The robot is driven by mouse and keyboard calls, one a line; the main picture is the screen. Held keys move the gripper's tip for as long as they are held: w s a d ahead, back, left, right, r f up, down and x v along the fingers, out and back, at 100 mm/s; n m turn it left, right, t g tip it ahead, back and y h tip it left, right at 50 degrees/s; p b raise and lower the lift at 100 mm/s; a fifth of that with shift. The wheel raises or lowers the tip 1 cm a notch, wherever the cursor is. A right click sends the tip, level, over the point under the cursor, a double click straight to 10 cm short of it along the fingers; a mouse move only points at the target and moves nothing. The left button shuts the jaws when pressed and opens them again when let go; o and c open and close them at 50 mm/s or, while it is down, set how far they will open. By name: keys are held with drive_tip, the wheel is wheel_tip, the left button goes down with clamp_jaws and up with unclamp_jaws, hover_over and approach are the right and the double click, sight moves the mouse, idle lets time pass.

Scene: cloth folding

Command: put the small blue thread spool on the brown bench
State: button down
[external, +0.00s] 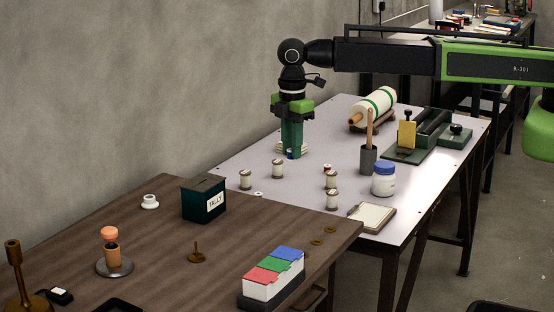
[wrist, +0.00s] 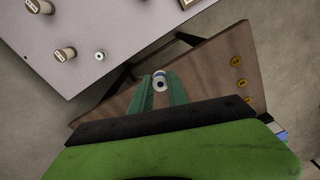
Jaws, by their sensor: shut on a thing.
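Only a bit of blue shows between the fingers there. In the wrist view the spool (wrist: 160,82) sits between the two fingertips, its pale end with a dark hole facing the camera. The brown bench (external: 150,240) is at the front left, apart from the gripper. Its wooden top also shows in the wrist view (wrist: 212,62). I cannot tell the spool's exact height above the table.
Several pale spools (external: 277,168) stand on the pale table (external: 300,195), near a white jar (external: 384,179) and a grey cup (external: 368,158). The bench holds a dark green tally box (external: 203,199), a coloured card box (external: 273,275) and a brass spike (external: 197,253). Bare wood lies between them.

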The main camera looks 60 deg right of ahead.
drive_tip(key=shift+s+a+r, duration=0.1)
drive_tip(key=shift+s+a, duration=0.05)
drive_tip(key=shift+a, duration=0.15)
drive_tip(key=b, duration=0.7)
hover_over(270, 219)
drive_tip(key=f, duration=0.4)
drive_tip(key=d+f, duration=0.1)
drive_tip(key=f, duration=0.2)
drive_tip(key=shift+a+f, duration=0.1)
drive_tip(key=shift+a, duration=0.35)
wheel_tip(270, 219, down, 4)
drive_tip(key=b, duration=0.4)
drive_tip(key=shift+f, duration=0.2)
drive_tip(key=shift+r, duration=0.25)
drive_tip(key=shift+f, duration=0.1)
drive_tip(key=c, duration=1.7)
unclamp_jaws()
drive_tip(key=shift+f, duration=0.1)
drive_tip(key=shift+c, duration=0.2)
drive_tip(key=o, duration=0.5)
drive_tip(key=shift+c, duration=0.2)
